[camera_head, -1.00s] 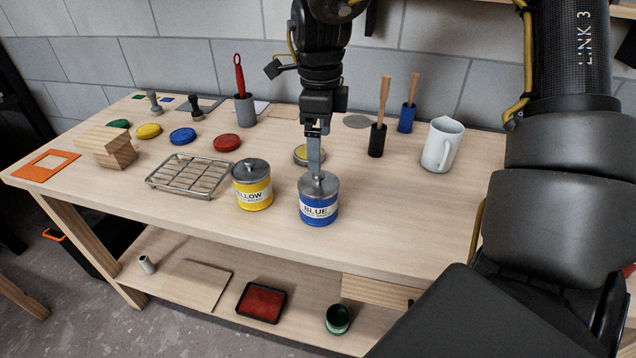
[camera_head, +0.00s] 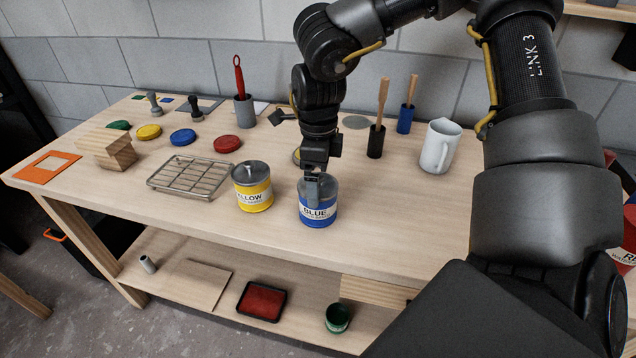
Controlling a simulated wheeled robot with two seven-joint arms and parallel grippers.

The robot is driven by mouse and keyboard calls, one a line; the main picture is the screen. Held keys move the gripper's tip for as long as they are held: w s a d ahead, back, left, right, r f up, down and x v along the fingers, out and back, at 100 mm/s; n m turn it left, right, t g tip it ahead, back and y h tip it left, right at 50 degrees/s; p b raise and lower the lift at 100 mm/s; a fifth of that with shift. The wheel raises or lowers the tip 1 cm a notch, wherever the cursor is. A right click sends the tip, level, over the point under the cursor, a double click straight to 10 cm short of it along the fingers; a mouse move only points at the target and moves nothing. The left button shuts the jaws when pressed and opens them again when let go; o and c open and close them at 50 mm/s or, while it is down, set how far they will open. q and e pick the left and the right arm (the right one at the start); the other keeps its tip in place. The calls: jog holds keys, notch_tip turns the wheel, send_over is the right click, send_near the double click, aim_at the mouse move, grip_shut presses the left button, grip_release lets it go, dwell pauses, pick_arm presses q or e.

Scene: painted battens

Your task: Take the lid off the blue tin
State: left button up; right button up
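The blue tin (camera_head: 318,213) stands upright near the front edge of the workbench, with a white label reading BLUE. Its grey lid (camera_head: 328,187) sits on top. My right gripper (camera_head: 313,194) comes down from above, with its fingers at the middle of the lid, in front of part of it. The lid's knob is hidden behind the fingers, and I cannot tell whether they are closed on it. My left gripper is not in view.
A yellow tin (camera_head: 254,195) with a grey lid stands close to the left of the blue tin. A wire rack (camera_head: 190,176) lies further left. A white jug (camera_head: 440,147) and a black brush holder (camera_head: 376,142) stand to the right. The bench front (camera_head: 400,225) is clear.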

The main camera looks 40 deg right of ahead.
jog(key=c, duration=0.9)
jog(key=shift+c, duration=0.2)
jog(key=shift+r, duration=0.1)
